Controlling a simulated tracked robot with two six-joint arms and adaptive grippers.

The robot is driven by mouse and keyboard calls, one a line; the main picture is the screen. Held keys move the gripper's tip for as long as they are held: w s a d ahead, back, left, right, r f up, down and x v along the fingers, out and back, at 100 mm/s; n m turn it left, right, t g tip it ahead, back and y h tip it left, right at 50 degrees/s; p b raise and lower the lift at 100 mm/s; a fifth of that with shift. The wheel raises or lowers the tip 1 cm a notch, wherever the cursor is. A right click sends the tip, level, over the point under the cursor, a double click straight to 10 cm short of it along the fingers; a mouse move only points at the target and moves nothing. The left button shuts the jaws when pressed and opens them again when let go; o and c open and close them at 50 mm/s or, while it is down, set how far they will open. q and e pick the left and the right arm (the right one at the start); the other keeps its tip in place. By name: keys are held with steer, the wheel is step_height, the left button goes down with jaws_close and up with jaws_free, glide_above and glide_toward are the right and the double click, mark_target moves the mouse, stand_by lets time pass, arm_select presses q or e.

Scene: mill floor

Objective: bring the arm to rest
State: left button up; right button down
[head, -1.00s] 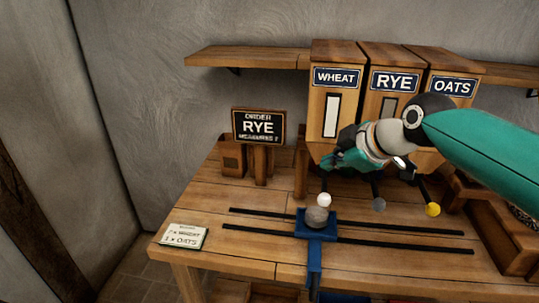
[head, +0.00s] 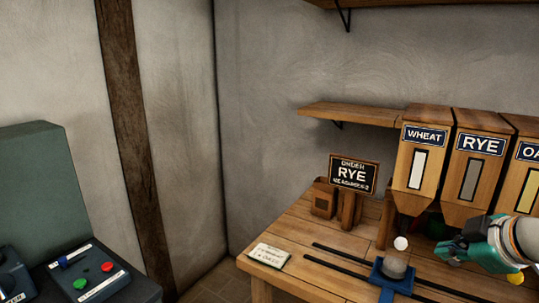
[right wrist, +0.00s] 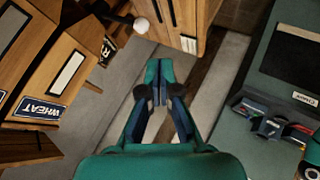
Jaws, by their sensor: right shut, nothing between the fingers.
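My right gripper (head: 442,250) is at the lower right of the head view, in front of the bins and just right of the white lever knob (head: 401,243). It is shut and empty. In the right wrist view its teal and dark fingers (right wrist: 159,75) point up the picture with nothing held between them. Most of the right arm is cut off by the head view's right edge. My left gripper is not in view.
A blue carriage (head: 380,280) on dark rails bears a grey round thing. An order sign (head: 353,174) stands left. A control box (head: 95,275) with buttons sits lower left.

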steer(key=s+a+f+g+y, duration=0.1)
steer(key=a+f+g, duration=0.25)
steer(key=f, duration=1.15)
steer(key=a+f+g+y, duration=0.1)
steer(key=a+f+g, duration=0.3)
steer(key=f, duration=1)
steer(key=s+a+f+m, duration=0.5)
steer(key=s+f, duration=0.4)
steer(key=f, duration=0.2)
steer(key=s+a+f+m, duration=0.6)
steer(key=s+f+m, duration=0.2)
steer(key=f, duration=0.4)
steer(key=shift+s+a+g+y, duration=0.3)
steer(key=shift+s+g, duration=0.15)
steer(key=shift+s, duration=0.4)
